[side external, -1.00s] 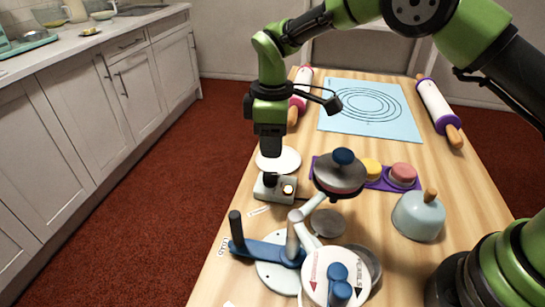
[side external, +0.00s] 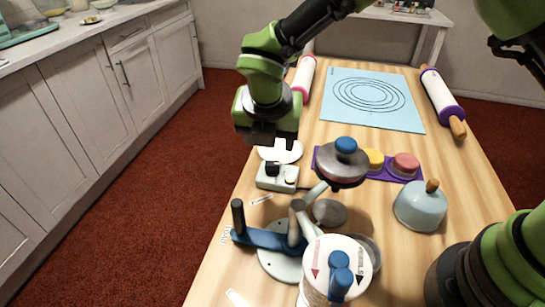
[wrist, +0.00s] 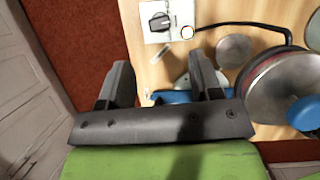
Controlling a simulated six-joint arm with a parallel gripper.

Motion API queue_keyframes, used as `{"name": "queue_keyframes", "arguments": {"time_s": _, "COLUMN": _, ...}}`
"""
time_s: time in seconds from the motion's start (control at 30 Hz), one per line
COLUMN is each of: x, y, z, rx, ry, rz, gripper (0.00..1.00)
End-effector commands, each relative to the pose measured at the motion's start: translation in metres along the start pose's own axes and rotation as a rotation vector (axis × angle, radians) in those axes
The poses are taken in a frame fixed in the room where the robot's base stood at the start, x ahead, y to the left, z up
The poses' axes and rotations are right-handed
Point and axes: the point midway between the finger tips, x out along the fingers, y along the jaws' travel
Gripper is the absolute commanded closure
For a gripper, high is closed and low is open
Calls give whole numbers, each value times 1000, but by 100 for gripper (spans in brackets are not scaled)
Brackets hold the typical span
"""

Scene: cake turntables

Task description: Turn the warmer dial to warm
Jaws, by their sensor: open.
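The warmer is a small pale box (side external: 277,184) on the left edge of the wooden table, with a black dial (side external: 272,168) and a small round light or button beside it. It also shows at the top of the wrist view (wrist: 150,34), with the black dial (wrist: 160,22). I cannot read the dial's setting. My gripper (side external: 268,142) is tilted above and behind the warmer in the side view, apart from the dial. In the wrist view its two fingers (wrist: 162,82) are spread with nothing between them; the dial lies beyond the fingertips.
A purple tray (side external: 400,177) with coloured pots, a light-blue bell-shaped item (side external: 419,208) and a blue mat (side external: 372,100) lie to the right and behind.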

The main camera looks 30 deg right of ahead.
Motion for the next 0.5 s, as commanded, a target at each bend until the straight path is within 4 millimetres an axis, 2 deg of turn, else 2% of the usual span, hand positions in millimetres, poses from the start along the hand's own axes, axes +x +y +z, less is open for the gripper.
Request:
{"name": "queue_keyframes", "arguments": {"time_s": 0.07, "x": 3, "y": 0, "z": -3, "rx": -72, "ry": -11, "rz": 8, "gripper": 42}}
{"name": "queue_keyframes", "arguments": {"time_s": 0.17, "x": 15, "y": 0, "z": -3, "rx": -81, "ry": -11, "rz": 7, "gripper": 42}}
{"name": "queue_keyframes", "arguments": {"time_s": 0.5, "x": 76, "y": 1, "z": -2, "rx": -72, "ry": -10, "rz": 8, "gripper": 42}}
